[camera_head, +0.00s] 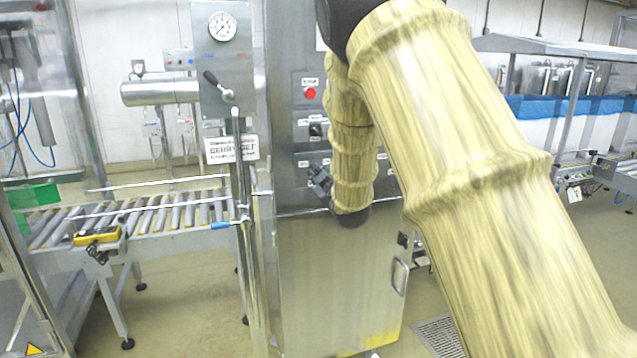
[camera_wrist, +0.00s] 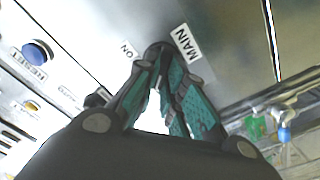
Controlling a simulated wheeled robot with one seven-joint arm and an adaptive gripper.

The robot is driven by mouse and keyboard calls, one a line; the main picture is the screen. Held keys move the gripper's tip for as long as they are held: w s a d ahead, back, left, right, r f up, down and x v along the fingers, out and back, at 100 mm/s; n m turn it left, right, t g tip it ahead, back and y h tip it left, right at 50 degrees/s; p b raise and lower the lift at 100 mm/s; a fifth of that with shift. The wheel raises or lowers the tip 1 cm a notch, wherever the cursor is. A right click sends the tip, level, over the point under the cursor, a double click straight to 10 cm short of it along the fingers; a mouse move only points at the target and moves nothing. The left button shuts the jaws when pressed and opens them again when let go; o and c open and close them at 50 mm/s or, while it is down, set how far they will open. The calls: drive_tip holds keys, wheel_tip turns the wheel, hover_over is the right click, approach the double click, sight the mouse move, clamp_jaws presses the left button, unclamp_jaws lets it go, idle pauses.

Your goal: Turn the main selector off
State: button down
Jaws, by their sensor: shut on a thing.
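The main selector (camera_wrist: 157,47) is a small dark knob on the grey metal panel (camera_wrist: 105,25) in the wrist view, beside a white MAIN label (camera_wrist: 187,43) and a smaller ON label (camera_wrist: 128,48). My gripper (camera_wrist: 161,66) has its green-padded fingertips closed around the knob, which hides most of it and its pointing direction. In the head view, my gripper (camera_head: 320,183) is against the front of the steel cabinet (camera_head: 335,270), below the red button. The selector cannot be made out there.
A red button (camera_head: 310,93) and a black switch (camera_head: 316,130) sit above on the cabinet. A blue RESET button (camera_wrist: 38,52) is nearby in the wrist view. A roller conveyor (camera_head: 165,218) stands left, and a lever (camera_head: 218,86) is on a post. My arm covers the right side.

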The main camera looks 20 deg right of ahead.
drive_tip(key=shift+f+n+b, duration=0.15)
drive_tip(key=shift+n+b, duration=0.2)
drive_tip(key=shift+n, duration=0.35)
drive_tip(key=c, duration=1.5)
unclamp_jaws()
drive_tip(key=s, duration=1.2)
drive_tip(key=shift+d, duration=0.25)
